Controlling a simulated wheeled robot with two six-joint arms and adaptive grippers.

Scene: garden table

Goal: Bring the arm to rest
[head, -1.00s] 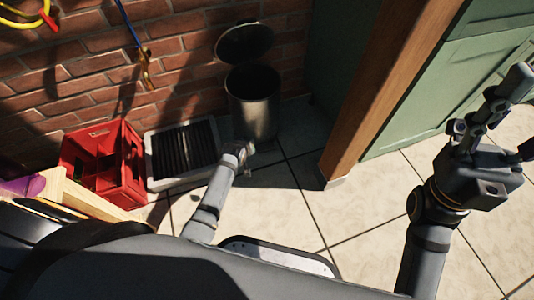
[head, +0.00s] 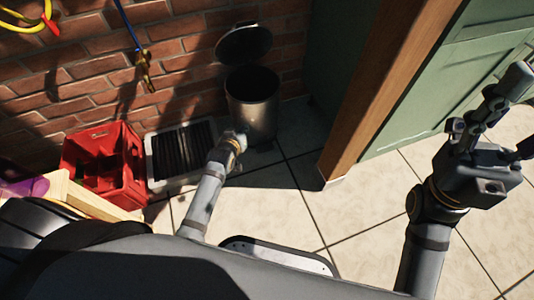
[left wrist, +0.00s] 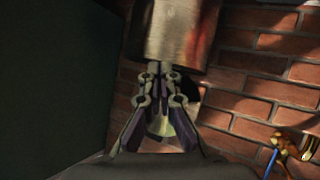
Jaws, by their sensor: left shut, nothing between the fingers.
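My left arm reaches out over the floor in the head view, and its gripper (head: 236,137) is at the far end, small and seen from behind, in front of the metal bin. In the left wrist view the left gripper (left wrist: 161,80) is shut, with nothing between its fingers. My right gripper (head: 510,116) is at the right edge of the head view, raised over the tiles. Its fingers look spread apart and empty, though one is cut off by the edge.
An open-lidded metal bin (head: 253,112) stands by the brick wall (head: 100,60). Beside it are a grey tray (head: 160,180) with a dark slatted inside and a red crate (head: 130,190). A wooden post (head: 372,95) and green door (head: 440,100) stand right. The middle tiles (head: 265,205) are clear.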

